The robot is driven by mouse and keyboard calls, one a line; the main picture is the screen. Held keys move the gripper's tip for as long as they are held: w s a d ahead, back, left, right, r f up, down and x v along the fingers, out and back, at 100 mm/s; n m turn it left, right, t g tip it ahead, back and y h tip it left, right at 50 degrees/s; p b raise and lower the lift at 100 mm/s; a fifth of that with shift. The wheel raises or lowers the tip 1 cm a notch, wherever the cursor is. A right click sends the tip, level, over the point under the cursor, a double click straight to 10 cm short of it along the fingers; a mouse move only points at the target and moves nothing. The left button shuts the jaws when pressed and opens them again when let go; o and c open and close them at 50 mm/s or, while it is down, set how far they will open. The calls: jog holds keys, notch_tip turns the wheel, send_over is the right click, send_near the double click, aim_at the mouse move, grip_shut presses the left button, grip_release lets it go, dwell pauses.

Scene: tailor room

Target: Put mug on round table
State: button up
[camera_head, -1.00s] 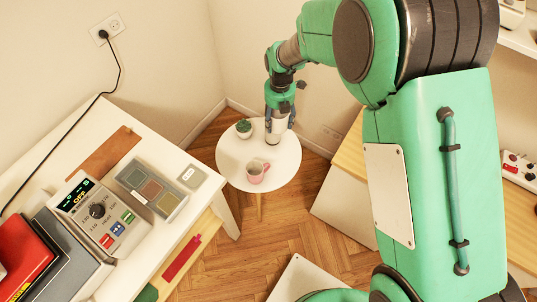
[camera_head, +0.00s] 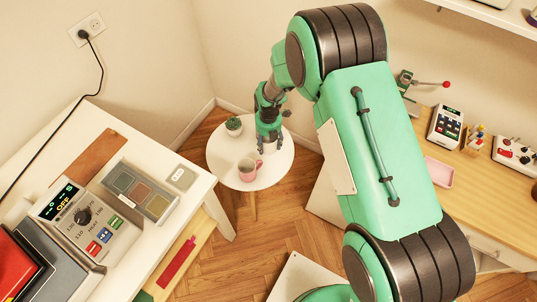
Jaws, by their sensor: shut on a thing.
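The white round table (camera_head: 222,163) stands in the corner of the room. A pink mug (camera_head: 246,172) stands upright near its front edge, handle toward the back right. My gripper (camera_head: 269,148) is over the table, behind and to the right of the pink mug and apart from it, pointing down. It is shut on a small pale object (camera_head: 269,149), mostly hidden by the fingers. I cannot tell what it is, or whether it touches the tabletop.
A white desk (camera_head: 150,141) with a control box (camera_head: 85,222) is at the left. A wooden workbench (camera_head: 490,205) with tools is at the right. Bare floor lies in front of the round table.

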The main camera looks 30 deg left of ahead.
aim_at(269, 157)
jog(key=shift+f, duration=1.95)
jog(key=shift+b, duration=0.3)
jog(key=shift+f+b, duration=0.45)
jog(key=shift+f, duration=1.65)
jog(key=shift+f, duration=0.15)
jog(key=o, duration=1.4)
notch_tip(269, 157, up, 12)
jog(key=p, duration=0.2)
jog(key=shift+p, duration=0.4)
jog(key=shift+r, duration=0.2)
